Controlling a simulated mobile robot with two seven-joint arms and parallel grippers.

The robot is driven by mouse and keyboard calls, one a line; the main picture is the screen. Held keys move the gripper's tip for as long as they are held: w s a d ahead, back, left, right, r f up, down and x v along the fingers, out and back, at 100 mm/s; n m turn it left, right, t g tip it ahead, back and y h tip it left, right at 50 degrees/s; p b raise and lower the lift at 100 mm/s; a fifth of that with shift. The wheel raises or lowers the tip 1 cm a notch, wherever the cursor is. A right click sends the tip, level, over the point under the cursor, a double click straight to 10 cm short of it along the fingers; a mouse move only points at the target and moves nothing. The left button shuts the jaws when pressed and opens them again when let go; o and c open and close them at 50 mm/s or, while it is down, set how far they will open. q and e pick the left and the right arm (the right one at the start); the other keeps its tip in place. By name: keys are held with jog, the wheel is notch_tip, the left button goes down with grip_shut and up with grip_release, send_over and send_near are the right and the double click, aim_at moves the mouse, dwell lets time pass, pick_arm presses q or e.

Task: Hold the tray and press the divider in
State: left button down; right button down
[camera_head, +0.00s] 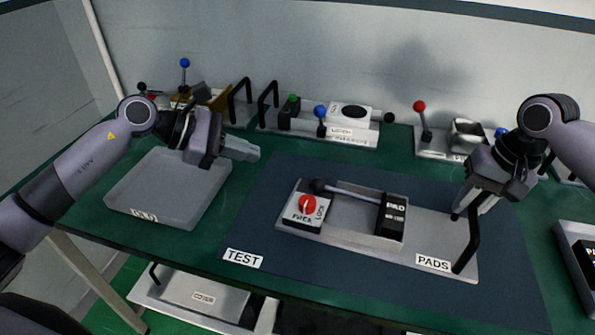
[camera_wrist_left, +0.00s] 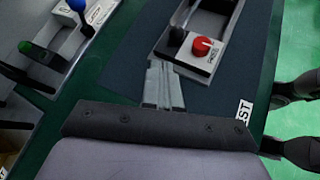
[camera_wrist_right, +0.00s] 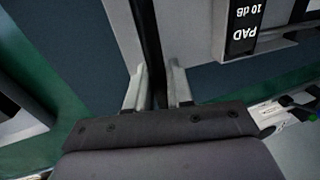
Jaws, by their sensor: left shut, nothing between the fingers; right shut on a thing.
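The grey tray (camera_head: 445,232), labelled PADS, lies on the dark blue mat. It has a black upright handle (camera_head: 471,241) at its right end. A black block marked PAD (camera_head: 391,217) sits in the tray's recess; I take it to be the divider. A rod runs from it leftward to a black knob (camera_head: 320,186). My right gripper (camera_head: 470,208) is shut on the handle, which passes between its fingers in the right wrist view (camera_wrist_right: 150,50). My left gripper (camera_head: 252,152) is shut and empty, above the bench behind and left of the knob.
A red rotary knob (camera_head: 307,204) on a white plate sits at the tray's left end. A pale empty bin (camera_head: 172,187) stands on the left of the green bench. Several fixtures with levers and handles line the back wall. A dark device (camera_head: 584,256) stands at the right edge.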

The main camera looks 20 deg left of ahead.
pick_arm(q)
jog(key=shift+v, duration=2)
pick_arm(e)
jog(key=shift+s+f, duration=0.1)
jog(key=shift+f, duration=0.15)
jog(key=c, duration=0.9)
grip_release()
pick_arm(q)
jog(key=shift+f, duration=0.1)
pick_arm(e)
jog(key=shift+r, duration=0.1)
jog(key=r, duration=0.4)
jog(key=d+r, duration=0.1)
jog(key=r, duration=0.2)
jog(key=d+r, duration=0.1)
jog(key=r, duration=0.3)
jog(key=shift+d+r, duration=0.15)
jog(key=shift+r, duration=0.2)
